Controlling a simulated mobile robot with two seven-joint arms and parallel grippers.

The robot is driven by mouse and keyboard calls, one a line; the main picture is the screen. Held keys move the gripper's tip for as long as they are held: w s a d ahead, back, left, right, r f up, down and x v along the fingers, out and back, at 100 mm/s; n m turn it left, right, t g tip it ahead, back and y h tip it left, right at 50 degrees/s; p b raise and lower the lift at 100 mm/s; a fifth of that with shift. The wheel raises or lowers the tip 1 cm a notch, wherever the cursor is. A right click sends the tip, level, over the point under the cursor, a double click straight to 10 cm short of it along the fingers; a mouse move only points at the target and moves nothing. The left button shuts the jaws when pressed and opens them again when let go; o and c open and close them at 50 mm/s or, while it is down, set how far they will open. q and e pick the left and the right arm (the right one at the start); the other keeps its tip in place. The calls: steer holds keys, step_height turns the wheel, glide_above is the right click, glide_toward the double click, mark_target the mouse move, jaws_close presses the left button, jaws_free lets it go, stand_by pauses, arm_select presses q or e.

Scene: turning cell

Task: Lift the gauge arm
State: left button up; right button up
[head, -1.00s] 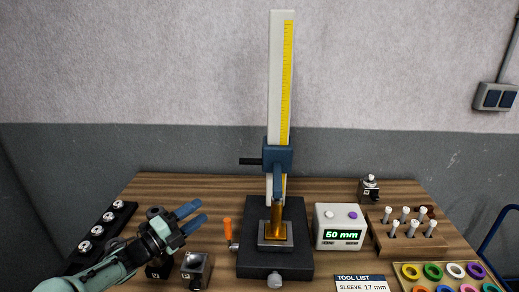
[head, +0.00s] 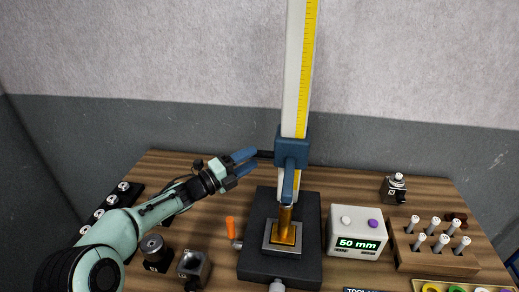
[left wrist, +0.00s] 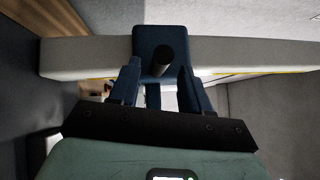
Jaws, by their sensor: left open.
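The gauge arm is a blue slider (head: 292,152) on a tall white column (head: 297,70) with a yellow scale. A dark handle (head: 266,154) sticks out from its left side. Below it an orange-gold cylinder (head: 285,222) stands on the square plate of the black base, close under the arm's tip. My left gripper (head: 248,161) is open with its blue fingers at the handle's outer end. In the left wrist view the handle's round end (left wrist: 160,60) lies between the two open fingers (left wrist: 157,76), in front of the slider (left wrist: 150,35). My right gripper does not show.
A display box (head: 357,232) reading 50 mm stands right of the gauge base (head: 252,262). A wooden rack of white pegs (head: 437,257) is further right. An orange-handled lever (head: 231,228) and metal blocks (head: 193,267) lie left of the base, below my arm.

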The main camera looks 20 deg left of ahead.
mark_target(259, 154)
arm_select(q)
steer(key=p+x, duration=0.1)
steer(key=x, duration=0.3)
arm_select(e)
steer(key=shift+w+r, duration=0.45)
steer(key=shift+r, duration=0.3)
